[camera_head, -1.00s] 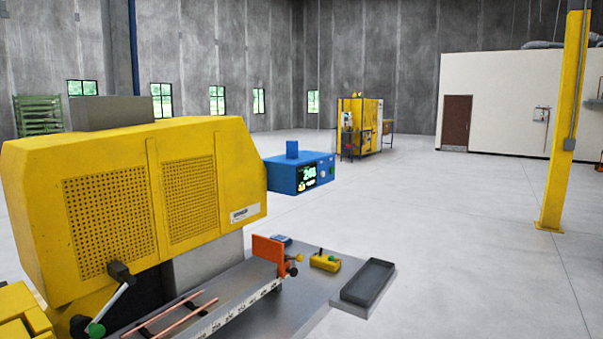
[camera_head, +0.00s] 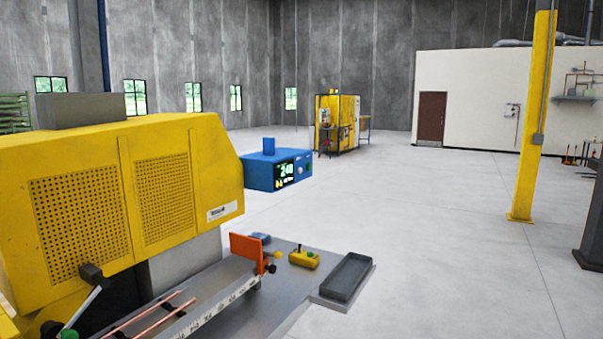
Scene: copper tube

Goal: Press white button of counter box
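The blue counter box (camera_head: 274,171) stands out past the right end of the yellow machine, with a blue block on top. Its dark display shows green digits that look like 240. A small pale round spot, probably the white button (camera_head: 299,168), is on the front face right of the display. A small dark spot near it is too small to make out. Neither of my grippers is in view.
The yellow machine (camera_head: 80,190) fills the left. A yellow column (camera_head: 531,120) stands right. The floor between is clear.

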